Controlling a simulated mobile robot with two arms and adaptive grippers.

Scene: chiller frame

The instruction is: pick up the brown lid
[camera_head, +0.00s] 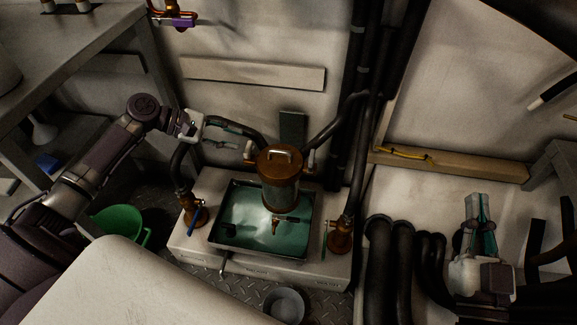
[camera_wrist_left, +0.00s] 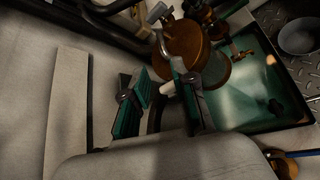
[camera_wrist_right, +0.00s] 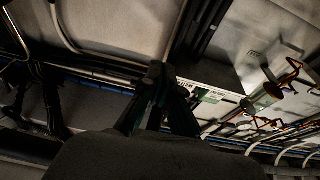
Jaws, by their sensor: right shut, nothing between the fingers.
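The brown lid (camera_head: 272,163) sits on a glass cylinder (camera_head: 280,194) and has a pale handle on top. The cylinder stands in a tray of green liquid (camera_head: 232,237). In the left wrist view the lid (camera_wrist_left: 184,42) shows at the top, beyond the fingers. My left gripper (camera_head: 238,133) is open and empty, up and left of the lid and apart from it; its spread fingers show in its wrist view (camera_wrist_left: 146,68). My right gripper (camera_head: 478,203) is shut and empty, pointing up at the far right, away from the lid. Its fingers are dark in its wrist view (camera_wrist_right: 157,78).
Black hoses with brass fittings (camera_head: 340,236) flank the tray on both sides. A green bucket (camera_head: 120,224) and a grey bucket (camera_head: 285,303) stand on the floor. Shelving (camera_head: 60,62) is at the left. Thick black pipes (camera_head: 378,265) stand between the tray and my right gripper.

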